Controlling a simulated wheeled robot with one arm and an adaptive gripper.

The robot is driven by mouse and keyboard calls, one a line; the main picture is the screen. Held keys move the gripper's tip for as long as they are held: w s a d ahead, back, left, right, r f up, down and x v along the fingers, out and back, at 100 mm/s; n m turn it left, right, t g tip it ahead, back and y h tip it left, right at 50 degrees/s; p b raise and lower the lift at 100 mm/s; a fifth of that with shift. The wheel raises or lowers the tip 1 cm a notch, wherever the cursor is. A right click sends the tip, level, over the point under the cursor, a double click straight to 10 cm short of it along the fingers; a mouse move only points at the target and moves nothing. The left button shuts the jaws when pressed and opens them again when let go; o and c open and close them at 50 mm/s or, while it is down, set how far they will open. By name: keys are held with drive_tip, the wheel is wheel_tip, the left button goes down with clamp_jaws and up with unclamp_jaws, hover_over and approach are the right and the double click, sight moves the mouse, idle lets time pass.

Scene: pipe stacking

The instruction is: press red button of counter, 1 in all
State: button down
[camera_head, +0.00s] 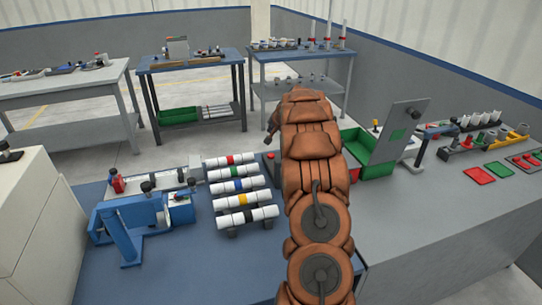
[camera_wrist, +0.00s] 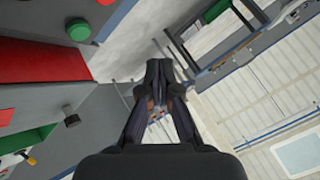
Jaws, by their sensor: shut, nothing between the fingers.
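In the head view, a small red button-like part (camera_head: 271,155) shows on the blue table just left of my arm, beside the pipe rack. My arm covers what lies right of it, so I cannot tell whether it belongs to the counter. My gripper (camera_wrist: 157,72) is shut and empty in the wrist view, its dark fingertips together over open floor and touching nothing. In the head view only a dark bit of it shows past the arm. The wrist view also shows a red surface (camera_wrist: 35,65) and a round green button (camera_wrist: 78,29) at upper left.
White pipes with coloured bands lie on a rack (camera_head: 245,190) left of my arm. A blue fixture (camera_head: 130,225) stands at the left. A green bin (camera_head: 375,160) and an upright grey panel (camera_head: 402,125) stand right of the arm. Further tables (camera_head: 190,62) stand behind, with floor between.

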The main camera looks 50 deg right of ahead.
drive_tip(key=shift+f, duration=0.1)
drive_tip(key=b, duration=0.5)
hover_over(272, 155)
wheel_tip(272, 155, down, 7)
drive_tip(key=shift+a+f, duration=0.1)
drive_tip(key=shift+f, duration=0.1)
drive_tip(key=shift+f+b, duration=0.65)
drive_tip(key=shift+f, duration=0.1)
idle(0.7)
drive_tip(key=shift+f+b, duration=0.3)
drive_tip(key=shift+b, duration=0.2)
drive_tip(key=shift+f+b, duration=0.45)
idle(0.7)
drive_tip(key=shift+r, duration=0.1)
drive_tip(key=shift+r+p, duration=0.6)
drive_tip(key=shift+r, duration=0.2)
drive_tip(key=shift+r, duration=0.1)
